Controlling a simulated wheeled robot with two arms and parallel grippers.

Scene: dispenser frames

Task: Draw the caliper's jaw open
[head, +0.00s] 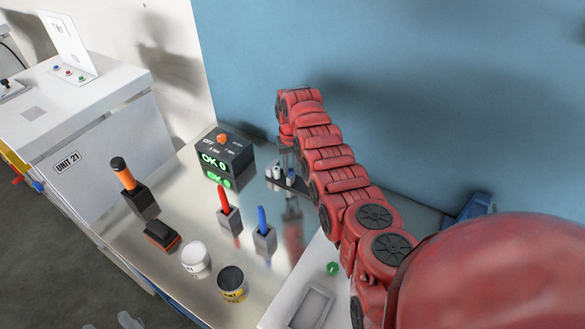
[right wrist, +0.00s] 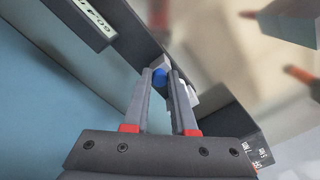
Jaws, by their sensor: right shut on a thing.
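The caliper (head: 299,186) appears to be the low dark device near the blue wall, with small white posts and a blue knob. In the right wrist view a dark bar (right wrist: 135,32) runs diagonally past the fingers. My right gripper (head: 289,166) reaches down onto this device from above. In the right wrist view its grey fingers (right wrist: 161,80) are shut on the blue knob (right wrist: 160,74), which I take to be on the sliding jaw. How far the jaw stands open is hidden. Two pale grey tips at the bottom edge may be my left gripper (head: 128,319).
A dark box reading "OK 0" (head: 222,158) stands left of the device. An orange-handled tool (head: 123,172), a red one (head: 224,199) and a blue one (head: 262,220) stand in holders. A white jar (head: 195,257) and a yellow-banded jar (head: 231,281) are nearer.

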